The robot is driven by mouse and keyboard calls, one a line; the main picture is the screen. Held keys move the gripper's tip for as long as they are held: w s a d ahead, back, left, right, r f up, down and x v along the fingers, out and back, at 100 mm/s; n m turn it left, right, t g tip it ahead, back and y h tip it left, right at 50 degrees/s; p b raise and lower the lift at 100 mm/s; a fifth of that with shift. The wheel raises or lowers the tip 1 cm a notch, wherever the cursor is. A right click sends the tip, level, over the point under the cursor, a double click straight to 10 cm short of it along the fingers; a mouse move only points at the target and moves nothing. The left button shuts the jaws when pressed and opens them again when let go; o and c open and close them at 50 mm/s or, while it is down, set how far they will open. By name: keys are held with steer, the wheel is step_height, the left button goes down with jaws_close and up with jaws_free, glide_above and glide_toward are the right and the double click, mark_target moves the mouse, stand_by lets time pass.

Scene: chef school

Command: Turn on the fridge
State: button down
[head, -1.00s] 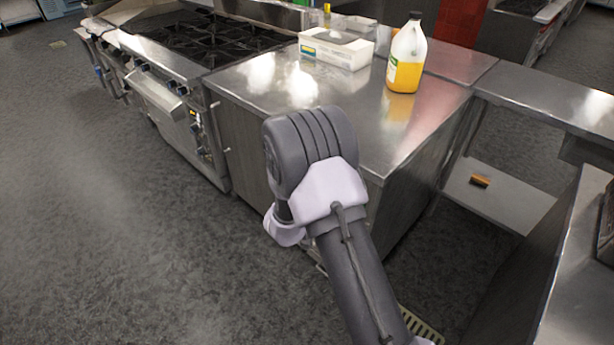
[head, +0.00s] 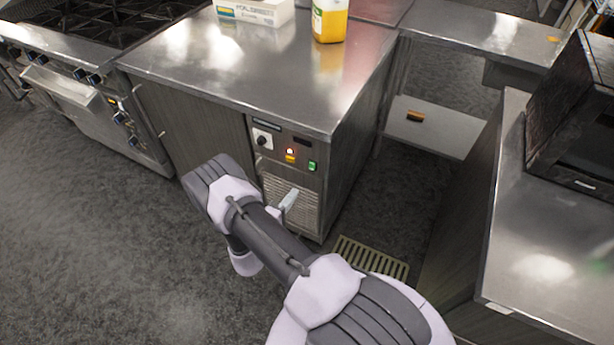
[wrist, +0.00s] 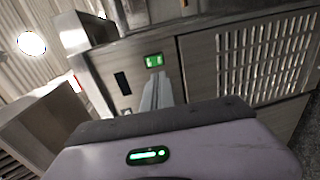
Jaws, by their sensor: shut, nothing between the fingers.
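The fridge (head: 229,136) is a steel-topped counter unit with wood-grain sides. My gripper (head: 290,196) is shut and empty, in front of the grille, below the switch in the head view. In the wrist view, the gripper (wrist: 157,80) points at the panel just below the green switch (wrist: 154,60). I cannot tell whether it touches the panel.
A stove (head: 85,75) stands to the left. A white box (head: 252,10) and a yellow-filled bottle (head: 330,20) stand on the fridge's top. A steel counter (head: 540,250) with a dark appliance (head: 580,110) is on the right. A floor drain (head: 371,258) lies beside the fridge.

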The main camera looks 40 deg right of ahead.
mark_target(312, 170)
steer(key=b+x, duration=0.3)
steer(key=x, duration=0.8)
steer(key=shift+b, duration=0.3)
steer(key=shift+d, duration=0.1)
